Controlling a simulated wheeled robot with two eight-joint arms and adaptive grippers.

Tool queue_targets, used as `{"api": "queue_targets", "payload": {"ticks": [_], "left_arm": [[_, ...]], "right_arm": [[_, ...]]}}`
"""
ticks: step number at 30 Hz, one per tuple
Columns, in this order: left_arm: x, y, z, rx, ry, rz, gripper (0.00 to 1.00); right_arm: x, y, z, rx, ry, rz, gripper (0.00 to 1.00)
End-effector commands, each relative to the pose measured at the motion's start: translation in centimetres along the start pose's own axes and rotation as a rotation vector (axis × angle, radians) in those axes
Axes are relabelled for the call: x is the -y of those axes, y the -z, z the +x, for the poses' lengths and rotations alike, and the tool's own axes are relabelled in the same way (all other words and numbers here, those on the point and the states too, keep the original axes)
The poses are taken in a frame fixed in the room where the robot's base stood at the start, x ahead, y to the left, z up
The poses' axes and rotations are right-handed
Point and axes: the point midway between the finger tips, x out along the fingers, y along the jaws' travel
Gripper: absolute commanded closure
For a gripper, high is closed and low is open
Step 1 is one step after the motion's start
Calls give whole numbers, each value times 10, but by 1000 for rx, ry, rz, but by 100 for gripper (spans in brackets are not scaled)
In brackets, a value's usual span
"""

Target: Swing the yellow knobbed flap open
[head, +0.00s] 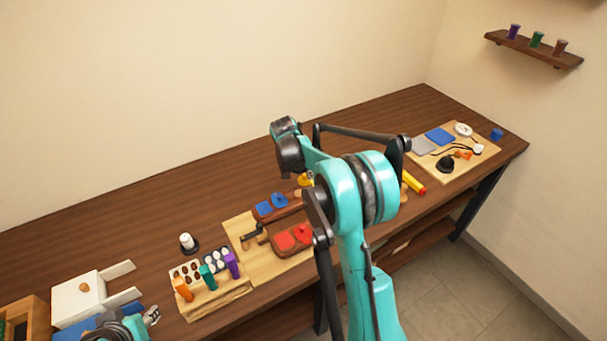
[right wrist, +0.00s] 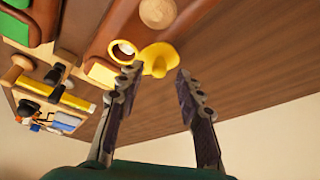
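The yellow knobbed flap (right wrist: 158,56) shows at the top middle of the right wrist view, on the edge of a brown wooden holder. A yellow ring with a pale centre (right wrist: 122,50) and a yellow square (right wrist: 103,72) sit beside it. In the head view only a bit of the yellow flap (head: 305,180) shows, the rest hidden behind my right arm. My right gripper (right wrist: 158,78) is open and empty, its fingertips spread close to the flap, the left one near the ring; contact is unclear. My left gripper (head: 152,315) is at the bottom left of the head view, its opening unclear.
Blue (head: 280,200) and red (head: 303,231) knobbed flaps sit on wooden holders nearby. A block with coloured pegs (head: 207,278) and a white box (head: 78,297) stand to the left. A board with small parts (head: 480,158) lies far right. The table behind is clear.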

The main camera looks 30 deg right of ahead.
Motion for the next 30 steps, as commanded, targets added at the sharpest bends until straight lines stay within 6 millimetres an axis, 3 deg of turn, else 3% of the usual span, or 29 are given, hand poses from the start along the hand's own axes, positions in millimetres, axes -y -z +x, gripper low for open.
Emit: {"api": "queue_targets", "payload": {"ticks": [6, 13, 18, 30], "left_arm": [[0, 0, 0, 0, 0, 0, 62], [0, 0, 0, 0, 0, 0, 62], [0, 0, 0, 0, 0, 0, 62], [0, 0, 0, 0, 0, 0, 62]], "right_arm": [[0, 0, -50, 0, 0, -1, 64], [0, 0, -88, 0, 0, 0, 64], [0, 0, -99, 0, -1, 1, 64], [0, 0, -100, 0, 0, 0, 64]]}}
